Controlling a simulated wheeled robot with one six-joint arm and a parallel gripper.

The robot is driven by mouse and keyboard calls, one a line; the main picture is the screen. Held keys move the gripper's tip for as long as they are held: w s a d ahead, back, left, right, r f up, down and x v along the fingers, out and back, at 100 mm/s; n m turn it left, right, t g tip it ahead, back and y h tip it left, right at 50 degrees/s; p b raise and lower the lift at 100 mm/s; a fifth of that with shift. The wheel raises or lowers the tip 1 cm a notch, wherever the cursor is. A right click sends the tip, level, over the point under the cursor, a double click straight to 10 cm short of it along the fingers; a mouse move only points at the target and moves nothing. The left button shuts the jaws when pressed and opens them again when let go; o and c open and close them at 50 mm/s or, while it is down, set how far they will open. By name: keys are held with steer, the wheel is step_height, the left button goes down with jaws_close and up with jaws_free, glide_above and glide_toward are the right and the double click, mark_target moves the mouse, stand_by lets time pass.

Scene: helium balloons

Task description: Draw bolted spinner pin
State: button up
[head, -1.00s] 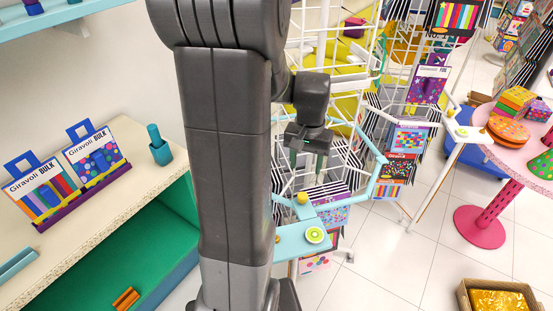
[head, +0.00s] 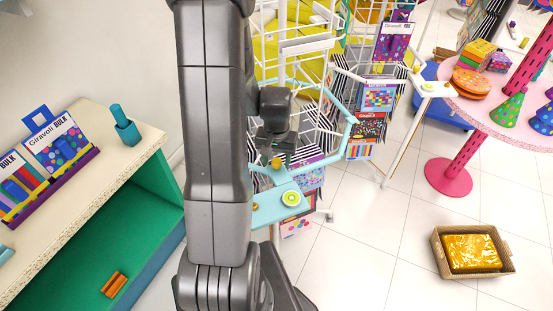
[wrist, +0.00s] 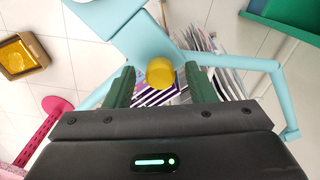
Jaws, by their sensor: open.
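A yellow knob (head: 275,162), which looks like the pin's head, stands on a light-blue bracket (head: 268,208) of the wire spinner rack (head: 352,118). In the wrist view the knob (wrist: 160,71) shows between my two green fingers, with a space on either side of it. My gripper (wrist: 159,76) is open and holds nothing. In the head view my gripper (head: 284,151) is right by the knob; its fingertips are partly hidden there. The pin's shaft and any bolt are hidden below the knob.
A round green-and-white disc (head: 291,198) sits on the bracket near the knob. Light-blue rails and bagged goods surround it. A white arm with another yellow knob (head: 427,86) is at right. A basket (head: 508,262) lies on open floor; a shelf unit (head: 165,205) stands left.

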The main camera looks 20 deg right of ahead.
mark_target(276, 162)
steer(key=shift+f, duration=0.2)
jaws_close()
steer(key=shift+r+p, duration=0.6)
steer(key=shift+r, duration=0.8)
jaws_free()
steer(key=shift+f, duration=0.1)
step_height(276, 162, up, 14)
steer(key=shift+f, duration=0.15)
